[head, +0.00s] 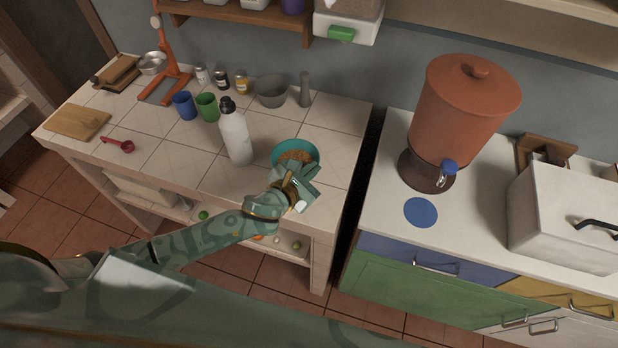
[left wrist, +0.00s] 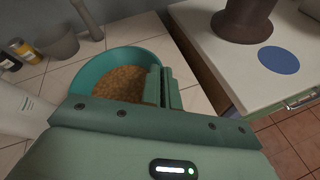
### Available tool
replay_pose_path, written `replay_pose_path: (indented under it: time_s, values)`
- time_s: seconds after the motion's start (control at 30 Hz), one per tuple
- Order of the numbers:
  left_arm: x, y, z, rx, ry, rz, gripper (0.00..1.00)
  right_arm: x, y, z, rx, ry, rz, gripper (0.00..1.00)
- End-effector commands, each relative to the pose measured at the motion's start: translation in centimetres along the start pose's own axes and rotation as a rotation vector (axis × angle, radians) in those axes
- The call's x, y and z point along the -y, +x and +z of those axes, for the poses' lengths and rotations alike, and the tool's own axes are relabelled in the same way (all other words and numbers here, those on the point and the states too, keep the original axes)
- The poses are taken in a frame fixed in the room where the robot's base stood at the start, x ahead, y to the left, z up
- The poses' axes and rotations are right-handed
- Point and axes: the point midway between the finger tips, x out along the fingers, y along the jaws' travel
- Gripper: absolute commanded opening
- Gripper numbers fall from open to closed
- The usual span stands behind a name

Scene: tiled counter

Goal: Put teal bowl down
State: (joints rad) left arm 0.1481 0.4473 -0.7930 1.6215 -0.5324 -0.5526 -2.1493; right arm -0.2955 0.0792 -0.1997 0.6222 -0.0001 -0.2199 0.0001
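The teal bowl (head: 276,153) holds brown, grainy food and appears near the front right of the tiled counter (head: 336,142), right of the white bottle. My left gripper (head: 300,183) reaches its near right side. In the left wrist view the bowl (left wrist: 90,75) looks upright. The left gripper's fingers (left wrist: 162,86) are close together at its right rim, one inside and one outside, shut on it. The bowl's underside is hidden, so I cannot tell whether it touches the counter. My right gripper is not in view.
The white bottle (head: 236,138) stands close left of the bowl. A grey bowl (head: 271,91) and grey pestle-like cylinder (head: 305,90) stand behind. Green (head: 207,107) and blue cups (head: 185,106) are farther left. A dark gap (head: 365,150) separates the right counter, with its terracotta dispenser (head: 462,108).

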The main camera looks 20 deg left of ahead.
Motion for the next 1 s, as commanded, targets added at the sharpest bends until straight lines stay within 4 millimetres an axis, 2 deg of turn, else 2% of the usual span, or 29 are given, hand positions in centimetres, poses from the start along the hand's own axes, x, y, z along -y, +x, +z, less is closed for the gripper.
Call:
replay_pose_path:
  time_s: [0.03,0.1,0.27,0.47,0.87,0.9,0.97,1.0]
  values:
    - [-0.1,1.0,-0.9,0.001,0.000,0.004,0.00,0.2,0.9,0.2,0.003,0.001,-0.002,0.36]
    - [-0.3,1.8,-1.4,0.002,-0.001,0.002,0.00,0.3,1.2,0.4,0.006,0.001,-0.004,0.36]
    - [-0.6,2.9,-2.3,0.002,0.001,0.003,0.00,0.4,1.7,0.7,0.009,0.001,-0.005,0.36]
    - [0.3,4.3,-5.0,0.001,-0.002,0.000,0.00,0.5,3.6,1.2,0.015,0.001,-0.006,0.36]
    - [0.4,4.5,-5.3,0.002,0.001,0.002,0.00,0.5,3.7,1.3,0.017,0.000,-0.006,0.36]
    - [0.4,4.5,-5.5,0.002,0.001,0.001,0.05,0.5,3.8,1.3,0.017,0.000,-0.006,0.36]
    - [0.4,4.5,-5.4,0.002,0.001,0.001,0.22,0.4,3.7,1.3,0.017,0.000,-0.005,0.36]
    - [0.4,4.5,-5.4,0.002,0.000,0.001,0.25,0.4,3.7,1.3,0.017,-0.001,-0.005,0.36]
